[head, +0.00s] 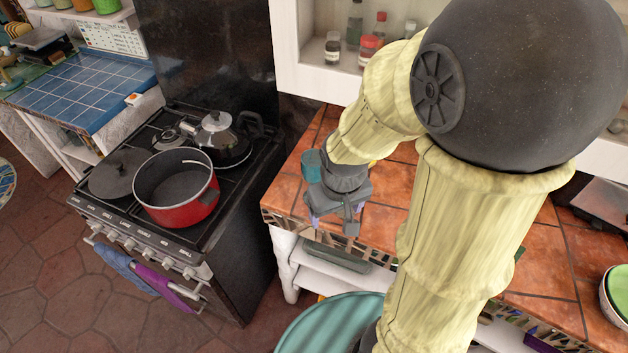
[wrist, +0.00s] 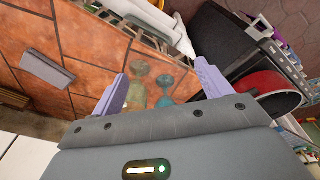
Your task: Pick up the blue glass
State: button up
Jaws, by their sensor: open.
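The blue glass (wrist: 165,86) stands on the orange tiled counter, between and beyond my gripper's fingers in the wrist view. A teal-blue piece of it (head: 310,166) shows just left of my wrist in the head view. A pale yellow-green glass (wrist: 137,93) stands close beside it, also between the fingers in the wrist view. My gripper (wrist: 162,72) is open with lavender fingers spread and nothing held. In the head view my gripper (head: 336,216) is low over the counter's left front edge. My wrist hides part of the glasses there.
The orange tiled counter (head: 389,192) ends close to my gripper. A stove (head: 124,215) stands left of it, bearing a red pot (head: 176,186) and a silver kettle (head: 216,131).

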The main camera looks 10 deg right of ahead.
notch_tip(320, 180, down, 9)
jog(key=w+a+n+g+h+b, duration=0.1)
jog(key=w+n+g+h+b, duration=0.2)
jog(key=n, duration=0.4)
jog(key=n+t+h+b, duration=0.7)
jog(key=n+t+h, duration=0.3)
jog(key=n+h, duration=0.4)
send_near(307, 175)
jog(key=a, duration=0.1)
jog(key=s+a+r+n+y, duration=0.1)
jog(key=shift+s+a, duration=0.1)
jog(key=shift+a, duration=0.3)
jog(key=shift+d, duration=0.1)
jog(key=shift+g, duration=0.3)
jog(key=p+x, duration=0.2)
jog(key=x, duration=1)
jog(key=shift+f, duration=0.1)
